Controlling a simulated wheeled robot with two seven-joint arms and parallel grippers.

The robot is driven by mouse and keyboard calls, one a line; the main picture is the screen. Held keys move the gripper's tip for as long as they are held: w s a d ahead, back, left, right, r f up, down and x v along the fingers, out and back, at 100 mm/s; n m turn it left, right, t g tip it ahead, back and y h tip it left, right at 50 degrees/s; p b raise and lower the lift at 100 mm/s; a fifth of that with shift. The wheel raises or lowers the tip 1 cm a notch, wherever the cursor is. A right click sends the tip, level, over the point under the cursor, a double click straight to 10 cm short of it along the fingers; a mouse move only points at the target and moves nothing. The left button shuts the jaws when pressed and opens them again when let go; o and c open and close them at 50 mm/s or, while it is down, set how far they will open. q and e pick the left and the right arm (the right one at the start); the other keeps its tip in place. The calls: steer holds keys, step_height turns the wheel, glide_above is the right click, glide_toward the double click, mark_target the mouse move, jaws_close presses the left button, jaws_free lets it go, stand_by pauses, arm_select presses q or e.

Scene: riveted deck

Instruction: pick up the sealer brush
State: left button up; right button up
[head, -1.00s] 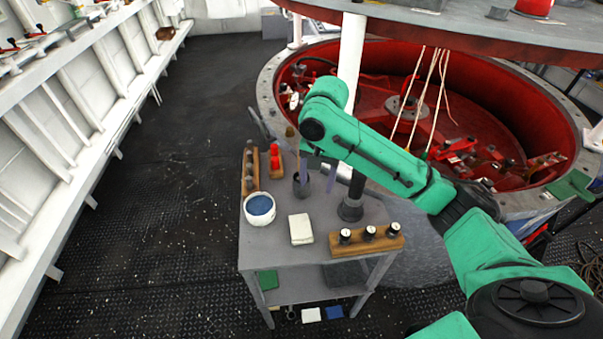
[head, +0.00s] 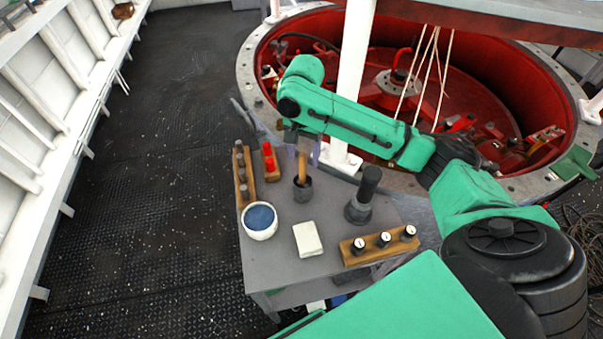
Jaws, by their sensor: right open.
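The sealer brush, as far as I can tell, is the wooden-handled tool (head: 301,165) standing upright in a dark cup (head: 302,189) on the grey table; its lower end is hidden in the cup. My right gripper (head: 303,152) points down just above the cup, with its fingers apart on either side of the handle's upper part. It is open, and I cannot tell whether a finger touches the handle. The green forearm partly covers the wrist. My left gripper is not in view.
Around the cup on the table (head: 275,260) are a bowl of blue stuff (head: 260,220), a white block (head: 307,239), a dark cylinder on a base (head: 364,195), a rack with black knobs (head: 380,245) and two small racks. A white post (head: 350,85) stands close behind.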

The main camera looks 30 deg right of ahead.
mark_target(303, 183)
step_height(303, 183, down, 3)
steer(key=shift+w, duration=0.1)
steer(key=f, duration=0.1)
steer(key=f+p, duration=0.1)
steer(key=f, duration=0.1)
steer(key=f+p, duration=0.1)
steer(key=f, duration=0.1)
steer(key=shift+w+f, duration=0.2)
steer(key=shift+w, duration=0.05)
steer(key=shift+s+f, duration=0.1)
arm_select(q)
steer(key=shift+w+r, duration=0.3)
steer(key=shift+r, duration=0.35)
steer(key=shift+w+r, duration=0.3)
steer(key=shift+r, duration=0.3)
arm_select(e)
jaws_close()
